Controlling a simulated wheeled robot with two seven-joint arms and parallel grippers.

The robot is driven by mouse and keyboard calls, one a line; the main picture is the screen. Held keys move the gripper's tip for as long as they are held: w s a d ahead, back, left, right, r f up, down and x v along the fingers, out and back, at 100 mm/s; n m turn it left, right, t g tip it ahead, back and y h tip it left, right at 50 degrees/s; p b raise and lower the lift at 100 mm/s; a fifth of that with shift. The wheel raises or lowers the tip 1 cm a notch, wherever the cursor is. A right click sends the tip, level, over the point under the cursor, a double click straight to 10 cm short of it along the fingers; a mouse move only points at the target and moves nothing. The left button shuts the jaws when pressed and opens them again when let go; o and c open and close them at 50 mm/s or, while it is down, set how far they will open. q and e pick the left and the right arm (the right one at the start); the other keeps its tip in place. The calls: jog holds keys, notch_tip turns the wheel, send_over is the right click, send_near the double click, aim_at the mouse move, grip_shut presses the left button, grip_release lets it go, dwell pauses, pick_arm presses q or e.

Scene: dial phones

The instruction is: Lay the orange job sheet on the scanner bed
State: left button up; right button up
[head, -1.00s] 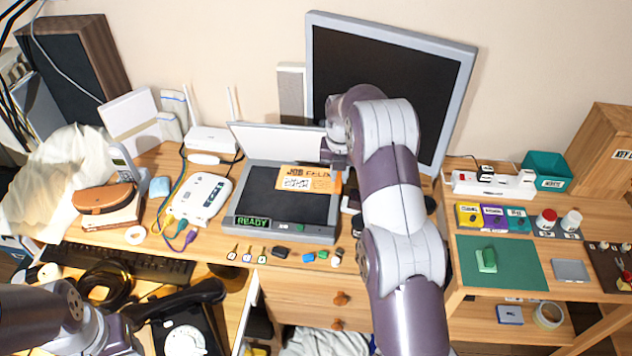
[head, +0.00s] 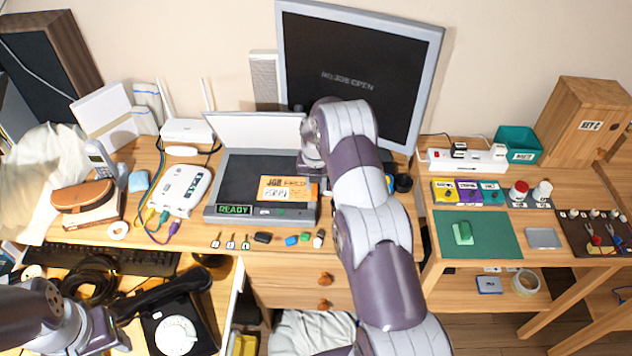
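The orange job sheet (head: 288,183) has dark lettering and a white printed patch. It is over the right front part of the scanner's dark bed (head: 240,172); I cannot tell whether it touches the glass. The scanner's pale lid (head: 252,130) is raised, and a green READY sign (head: 234,209) shows on its front. My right gripper (head: 312,172) is at the sheet's right back edge and appears shut on it, though its fingertips are mostly hidden. My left gripper (head: 108,335) is low at the left near the black telephone; its fingers cannot be made out.
A monitor (head: 350,75) with faint text stands behind the scanner. A white router box (head: 182,190) with cables is to its left. Small keys and coloured pieces (head: 290,239) lie along the front. A dial phone (head: 178,330) is at lower left. A green mat (head: 485,222) lies right.

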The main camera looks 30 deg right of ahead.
jog(key=shift+r, duration=0.55)
notch_tip(320, 180, up, 11)
jog(key=s+b, duration=0.1)
jog(key=s+a+r+m, duration=0.1)
jog(key=s+a+m, duration=0.7)
jog(key=s+m, duration=0.5)
jog(key=s+a+r+m, duration=0.2)
jog(key=s+a+m, duration=0.7)
jog(key=s+m, duration=0.4)
jog(key=m, duration=0.3)
jog(key=shift+s+m+y, duration=0.3)
jog(key=shift+s+y, duration=0.1)
